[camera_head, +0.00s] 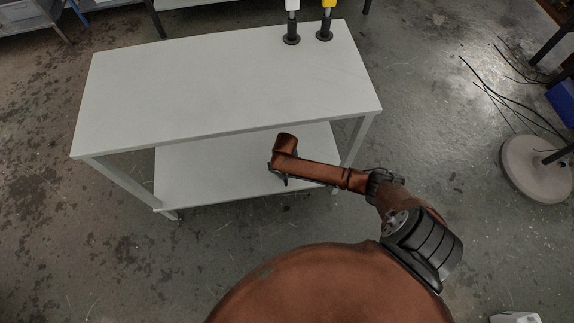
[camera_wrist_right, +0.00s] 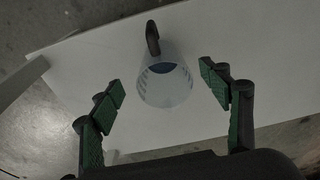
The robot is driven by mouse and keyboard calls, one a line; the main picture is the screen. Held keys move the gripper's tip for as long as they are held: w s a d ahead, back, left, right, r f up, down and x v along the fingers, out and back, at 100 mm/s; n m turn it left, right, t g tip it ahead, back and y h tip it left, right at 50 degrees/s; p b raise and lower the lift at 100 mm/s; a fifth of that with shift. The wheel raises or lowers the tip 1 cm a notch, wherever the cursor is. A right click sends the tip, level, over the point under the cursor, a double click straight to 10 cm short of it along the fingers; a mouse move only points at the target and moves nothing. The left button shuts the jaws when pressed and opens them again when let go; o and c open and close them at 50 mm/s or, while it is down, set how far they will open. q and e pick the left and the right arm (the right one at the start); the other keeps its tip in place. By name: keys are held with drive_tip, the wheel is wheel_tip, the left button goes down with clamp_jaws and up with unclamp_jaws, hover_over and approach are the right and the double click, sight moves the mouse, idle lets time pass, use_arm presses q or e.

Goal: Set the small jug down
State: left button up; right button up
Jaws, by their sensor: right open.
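The small jug (camera_wrist_right: 165,88) is a pale, see-through cup shape with a dark handle and something blue inside. In the right wrist view it stands on the white lower shelf (camera_wrist_right: 85,65). My right gripper (camera_wrist_right: 163,82) is open, with its green-padded fingers on both sides of the jug and a visible gap on each side. In the head view my right arm reaches over the lower shelf (camera_head: 215,180) of the white table, and the jug is hidden there. My left gripper is not in view.
The white table top (camera_head: 220,85) overhangs the shelf and is mostly bare. A white-topped thing (camera_head: 291,40) and a yellow-topped thing (camera_head: 325,36) stand at its far right edge. A round grey base (camera_head: 535,168) and loose black cables lie on the floor to the right.

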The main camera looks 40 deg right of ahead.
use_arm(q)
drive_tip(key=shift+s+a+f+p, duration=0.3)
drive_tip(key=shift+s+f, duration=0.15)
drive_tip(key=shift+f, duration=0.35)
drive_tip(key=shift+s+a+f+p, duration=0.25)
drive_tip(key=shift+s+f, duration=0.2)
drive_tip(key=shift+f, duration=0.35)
use_arm(e)
drive_tip(key=shift+s+a+r, duration=0.1)
drive_tip(key=shift+s+r, duration=0.05)
drive_tip(key=shift+r, duration=1.1)
drive_tip(key=s+a+f+n+g+y, duration=0.1)
drive_tip(key=s+a+f+n, duration=0.1)
drive_tip(key=s+f, duration=0.8)
drive_tip(key=s+a+f+n, duration=0.2)
drive_tip(key=s+f, duration=0.3)
drive_tip(key=s, duration=0.8)
drive_tip(key=s+f+n, duration=0.1)
drive_tip(key=s+f, duration=0.1)
drive_tip(key=s, duration=0.9)
drive_tip(key=s+f+n, duration=0.1)
drive_tip(key=s+f, duration=0.1)
drive_tip(key=s, duration=0.9)
drive_tip(key=shift+s+f+n+g, duration=0.25)
drive_tip(key=shift+s+n+g, duration=0.1)
drive_tip(key=shift+n+g, duration=0.05)
drive_tip(key=shift+d, duration=0.1)
